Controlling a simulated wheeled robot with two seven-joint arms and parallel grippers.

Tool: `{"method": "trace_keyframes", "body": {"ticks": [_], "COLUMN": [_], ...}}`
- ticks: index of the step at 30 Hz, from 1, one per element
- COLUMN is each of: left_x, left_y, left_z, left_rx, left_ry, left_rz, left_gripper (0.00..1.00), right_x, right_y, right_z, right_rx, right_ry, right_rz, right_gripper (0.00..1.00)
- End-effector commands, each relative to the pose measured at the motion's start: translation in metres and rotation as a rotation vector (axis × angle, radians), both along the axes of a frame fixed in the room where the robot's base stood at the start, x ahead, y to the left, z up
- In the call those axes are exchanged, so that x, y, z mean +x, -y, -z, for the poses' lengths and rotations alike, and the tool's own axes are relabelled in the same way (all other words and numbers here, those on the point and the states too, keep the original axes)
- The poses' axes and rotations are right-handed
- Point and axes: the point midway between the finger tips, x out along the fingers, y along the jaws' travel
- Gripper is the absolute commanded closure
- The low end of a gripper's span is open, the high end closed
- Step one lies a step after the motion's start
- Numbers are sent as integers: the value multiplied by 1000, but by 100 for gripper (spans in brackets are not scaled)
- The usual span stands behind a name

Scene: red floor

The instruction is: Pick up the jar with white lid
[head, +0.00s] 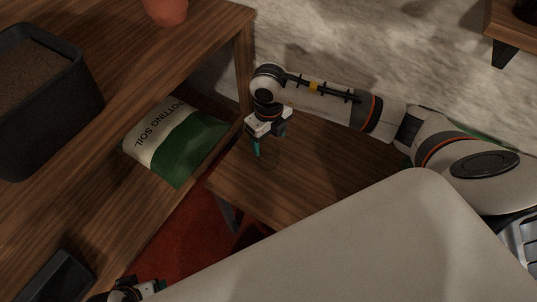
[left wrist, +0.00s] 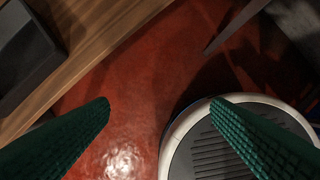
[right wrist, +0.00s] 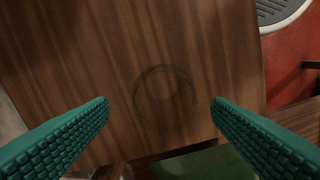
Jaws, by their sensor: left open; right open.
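No jar with a white lid can be made out in any view. A faint, clear round outline (right wrist: 165,95) shows on the wooden table in the right wrist view, between the fingertips in the picture; I cannot tell whether it is a glass jar or what its height is. My right gripper (head: 257,148) points down over the small wooden table (head: 300,185). Its green fingers are apart and empty in the right wrist view (right wrist: 161,103). My left gripper (head: 140,290) is low at the bottom left; its fingers are apart and empty in the left wrist view (left wrist: 160,104).
A wooden shelf (head: 195,60) at left holds a dark soil-filled planter (head: 85,115) and a terracotta pot (head: 166,10). A white and green potting soil bag (head: 175,140) lies on the lower level. A dark tray (head: 55,280) sits bottom left. A stone wall stands behind.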

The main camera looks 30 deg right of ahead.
Motion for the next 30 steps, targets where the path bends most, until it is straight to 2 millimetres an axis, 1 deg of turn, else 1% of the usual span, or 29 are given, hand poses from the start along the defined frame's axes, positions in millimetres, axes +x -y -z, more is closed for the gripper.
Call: {"method": "trace_keyframes", "body": {"ticks": [4,9,12,18,26,27,28,30], "left_x": [-3,-8,-9,-9,-9,-9,-9,-9], "left_y": [-1,-2,-2,-2,-2,-2,-2,-2], "left_z": [-16,-33,-38,-38,-38,-38,-38,-38], "left_rx": [-1,0,0,0,0,0,0,0], "left_ry": [13,20,21,20,20,20,20,20], "left_rz": [-1,-2,-2,-2,-2,-2,-2,-2], "left_gripper": [28,28,28,28,28,28,28,28], "right_x": [-4,-4,-4,-4,-4,-4,-4,-4], "right_y": [-3,-3,-3,-3,-3,-3,-3,-3], "right_z": [25,45,48,48,48,48,48,47], "right_rx": [1,1,-1,-1,0,-1,0,0], "right_ry": [-5,-2,-1,0,0,0,0,1], "right_rz": [1,0,0,0,0,0,0,0], "right_gripper": [26,26,26,26,69,75,79,79]}}
